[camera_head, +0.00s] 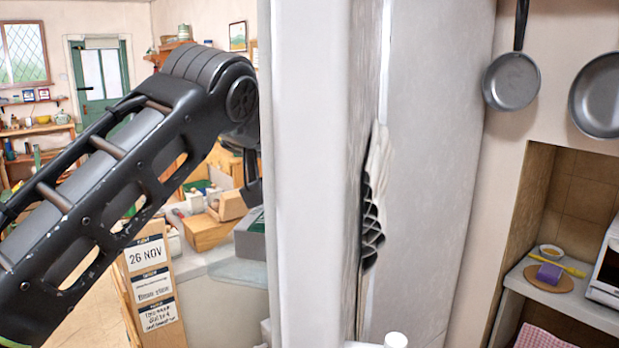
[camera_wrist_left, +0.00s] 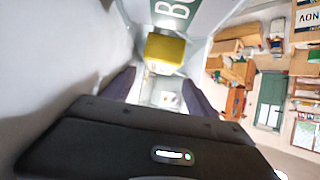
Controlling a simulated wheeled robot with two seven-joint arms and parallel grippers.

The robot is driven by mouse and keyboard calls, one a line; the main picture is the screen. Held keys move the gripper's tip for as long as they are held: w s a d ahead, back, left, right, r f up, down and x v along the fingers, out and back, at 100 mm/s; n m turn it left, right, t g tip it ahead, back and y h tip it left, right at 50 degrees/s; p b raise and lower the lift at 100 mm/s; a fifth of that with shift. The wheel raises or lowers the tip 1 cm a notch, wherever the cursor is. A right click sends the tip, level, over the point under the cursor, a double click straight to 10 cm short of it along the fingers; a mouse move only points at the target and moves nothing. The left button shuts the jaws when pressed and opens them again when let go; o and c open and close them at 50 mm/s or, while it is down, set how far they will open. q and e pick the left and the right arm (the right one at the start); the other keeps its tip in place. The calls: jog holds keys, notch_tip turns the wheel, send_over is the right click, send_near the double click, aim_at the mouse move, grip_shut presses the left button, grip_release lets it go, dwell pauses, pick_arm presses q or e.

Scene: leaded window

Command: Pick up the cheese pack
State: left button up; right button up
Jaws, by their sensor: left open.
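A yellow block (camera_wrist_left: 165,53), which looks like the cheese pack, shows in the left wrist view just beyond my left gripper (camera_wrist_left: 160,88). The gripper's two dark fingers are apart, and the block appears ahead of the gap between them. I cannot tell whether they touch it. A grey-green surface with large white letters (camera_wrist_left: 175,10) lies right by the block. In the head view my left arm comes in from the left and bends down behind a pale upright panel. The panel hides most of the gripper, and I see no cheese there. My right gripper is not in view.
The pale panel (camera_head: 312,180) stands close to my left arm. Behind it are a cluttered counter (camera_head: 225,268), a grey-green box (camera_head: 250,236) and a board with date labels (camera_head: 152,285). Pans (camera_head: 512,81) hang at right above a shelf niche (camera_head: 560,290).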

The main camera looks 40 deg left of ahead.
pick_arm(q)
jog(key=shift+p+x, duration=0.75)
jog(key=shift+x, duration=1.9)
jog(key=shift+r, duration=0.1)
grip_shut()
